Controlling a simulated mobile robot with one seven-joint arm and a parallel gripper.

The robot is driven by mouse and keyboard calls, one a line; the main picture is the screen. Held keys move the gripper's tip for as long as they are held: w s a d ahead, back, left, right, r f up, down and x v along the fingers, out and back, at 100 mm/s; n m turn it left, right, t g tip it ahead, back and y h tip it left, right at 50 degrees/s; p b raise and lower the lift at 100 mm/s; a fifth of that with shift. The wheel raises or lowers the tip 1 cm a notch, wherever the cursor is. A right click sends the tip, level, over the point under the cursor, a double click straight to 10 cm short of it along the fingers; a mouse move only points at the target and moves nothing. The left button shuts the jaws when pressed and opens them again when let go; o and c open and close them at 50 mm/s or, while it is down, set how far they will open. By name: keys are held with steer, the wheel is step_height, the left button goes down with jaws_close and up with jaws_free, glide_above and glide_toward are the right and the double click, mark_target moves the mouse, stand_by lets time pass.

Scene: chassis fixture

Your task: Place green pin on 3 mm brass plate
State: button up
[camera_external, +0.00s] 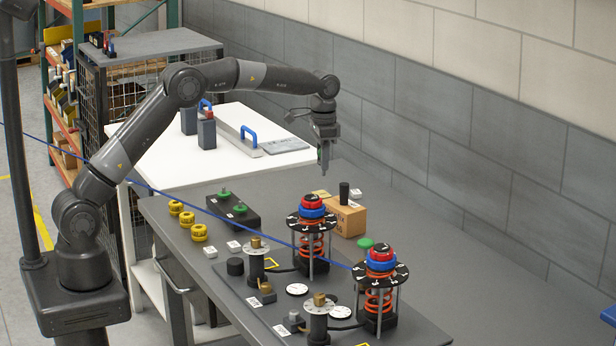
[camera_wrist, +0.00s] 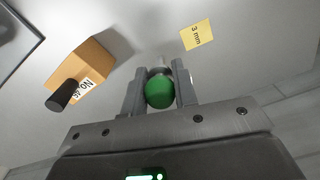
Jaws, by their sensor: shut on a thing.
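My gripper (camera_external: 325,168) hangs pointing down above the back part of the grey table. In the wrist view, my gripper (camera_wrist: 160,78) is shut on a green pin (camera_wrist: 160,93); its round green head faces the camera and a little grey metal shows beyond it. A small brass-yellow plate marked "3 mm" (camera_wrist: 196,35) lies flat on the table, to the right of and beyond the pin. The same plate shows in the external view (camera_external: 321,194), below my gripper. The pin is apart from the plate.
A cardboard box (camera_external: 344,217) with a black cylinder (camera_external: 344,192) stands close to the plate. Two spring fixtures (camera_external: 312,240) (camera_external: 379,285) stand nearer. A wall runs behind.

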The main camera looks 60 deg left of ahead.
steer(key=w+a+f, duration=0.1)
steer(key=a, duration=0.1)
steer(key=w+a+f, duration=0.1)
steer(key=a, duration=0.1)
steer(key=w+a+f, duration=0.1)
steer(key=a+f, duration=0.1)
steer(key=shift+f, duration=2.05)
steer(key=o, duration=1)
steer(key=shift+f, duration=0.1)
